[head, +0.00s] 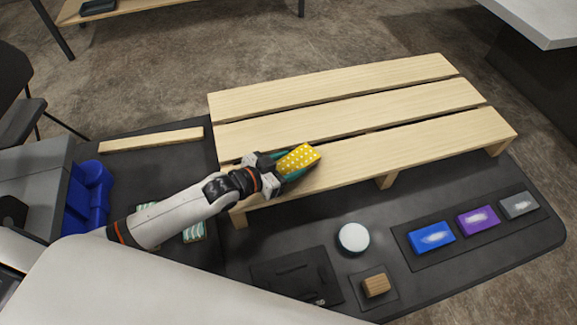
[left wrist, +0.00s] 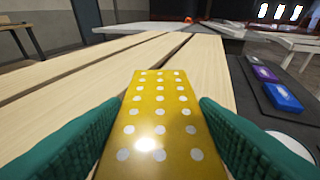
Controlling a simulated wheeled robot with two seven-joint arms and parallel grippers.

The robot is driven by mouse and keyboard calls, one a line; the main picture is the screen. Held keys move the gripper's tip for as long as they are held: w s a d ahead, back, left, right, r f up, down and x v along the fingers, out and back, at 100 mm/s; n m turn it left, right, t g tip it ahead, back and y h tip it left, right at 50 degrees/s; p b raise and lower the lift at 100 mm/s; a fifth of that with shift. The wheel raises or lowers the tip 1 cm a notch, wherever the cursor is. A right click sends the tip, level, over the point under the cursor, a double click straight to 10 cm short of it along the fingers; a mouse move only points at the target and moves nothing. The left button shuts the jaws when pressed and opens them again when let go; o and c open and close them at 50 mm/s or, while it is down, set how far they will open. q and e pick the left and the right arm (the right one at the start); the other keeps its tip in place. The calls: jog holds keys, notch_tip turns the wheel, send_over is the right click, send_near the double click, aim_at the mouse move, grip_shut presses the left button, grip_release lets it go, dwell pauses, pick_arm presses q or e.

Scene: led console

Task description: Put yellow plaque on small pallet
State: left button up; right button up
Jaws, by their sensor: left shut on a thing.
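The yellow plaque (head: 297,158) has white dots. My left gripper (head: 290,166) is shut on it, with its green fingers on the plaque's two sides. In the left wrist view the plaque (left wrist: 160,115) lies between the two green fingers (left wrist: 158,135). The small pallet (head: 340,95) is made of pale wooden slats with gaps between them. The plaque and gripper are over the pallet's near-left slat. I cannot tell whether the plaque touches the wood. My right gripper is not in view.
On the dark mat right of the arm are a round white-topped thing (head: 354,237), a small wooden block (head: 376,285), and blue (head: 432,236), purple (head: 478,220) and grey (head: 519,205) blocks on a dark panel. A wooden strip (head: 152,140) lies left of the pallet. The pallet top is otherwise clear.

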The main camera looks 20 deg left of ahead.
pick_arm(q)
jog(key=shift+f, duration=0.85)
jog(key=shift+f, duration=0.15)
jog(key=o, duration=1.1)
jog(key=shift+r, duration=0.2)
jog(key=v, duration=1)
jog(key=shift+s+a+b, duration=0.15)
jog(key=shift+s+b, duration=0.15)
jog(key=shift+s+a+r, duration=0.3)
jog(key=shift+s+a, duration=0.05)
jog(key=shift+s, duration=0.2)
